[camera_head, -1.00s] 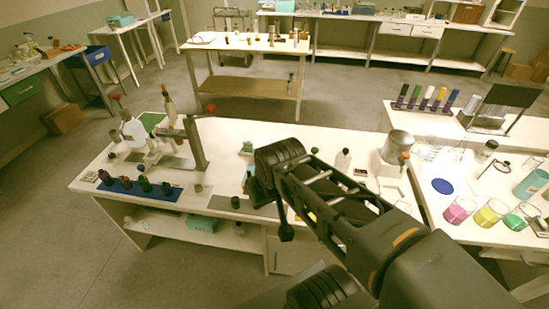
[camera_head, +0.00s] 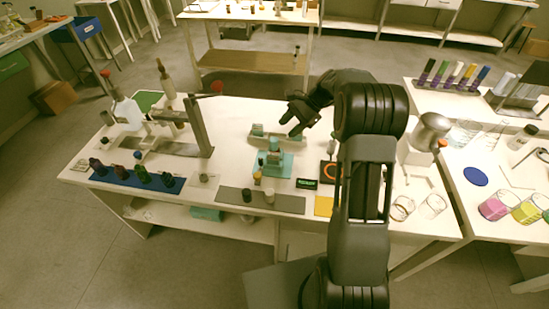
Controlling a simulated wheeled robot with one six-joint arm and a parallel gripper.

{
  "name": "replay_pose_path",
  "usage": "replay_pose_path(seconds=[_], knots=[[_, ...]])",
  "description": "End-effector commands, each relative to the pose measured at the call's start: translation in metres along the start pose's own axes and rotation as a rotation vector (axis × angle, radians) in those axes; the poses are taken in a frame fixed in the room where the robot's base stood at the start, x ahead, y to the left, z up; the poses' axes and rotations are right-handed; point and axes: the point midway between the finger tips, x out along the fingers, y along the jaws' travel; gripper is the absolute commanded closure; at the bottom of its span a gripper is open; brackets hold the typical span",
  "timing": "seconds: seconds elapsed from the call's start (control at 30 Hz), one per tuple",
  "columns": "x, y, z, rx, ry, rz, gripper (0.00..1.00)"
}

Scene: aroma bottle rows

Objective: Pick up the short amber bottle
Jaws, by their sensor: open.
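A row of several small dark bottles stands on a blue mat (camera_head: 112,183) at the front left of the white bench. They include a purple-tinted bottle (camera_head: 96,166), a green-tinted bottle (camera_head: 143,174) and a short dark bottle (camera_head: 167,180) at the right end. A short dark bottle (camera_head: 247,195) and a pale one (camera_head: 269,197) stand on a grey mat (camera_head: 290,204). I cannot tell by colour which bottle is the short amber one. My gripper (camera_head: 290,119) is open, with nothing seen between its fingers, above the bench's back half, well right of the blue mat.
A stand with an upright post (camera_head: 198,125) and a white squeeze bottle (camera_head: 127,112) rise behind the blue mat. A teal device (camera_head: 273,162) stands below my gripper in the picture. Glass beakers (camera_head: 401,208) stand right of my arm. The floor at left is free.

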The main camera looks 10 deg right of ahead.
Motion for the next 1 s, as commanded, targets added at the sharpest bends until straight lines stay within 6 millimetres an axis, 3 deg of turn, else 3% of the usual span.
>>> replay_pose_path(seconds=[0.03,0.2,0.4,0.6,1.0], knots=[[0.011,-0.003,-0.026,0.068,-0.057,-0.021,0.54],[0.03,-0.011,-0.082,0.244,-0.223,-0.085,0.54],[0.044,-0.009,-0.121,0.356,-0.345,-0.127,0.54],[0.054,-0.01,-0.131,0.394,-0.392,-0.139,0.54],[0.093,-0.02,-0.109,0.397,-0.394,-0.139,0.54]])
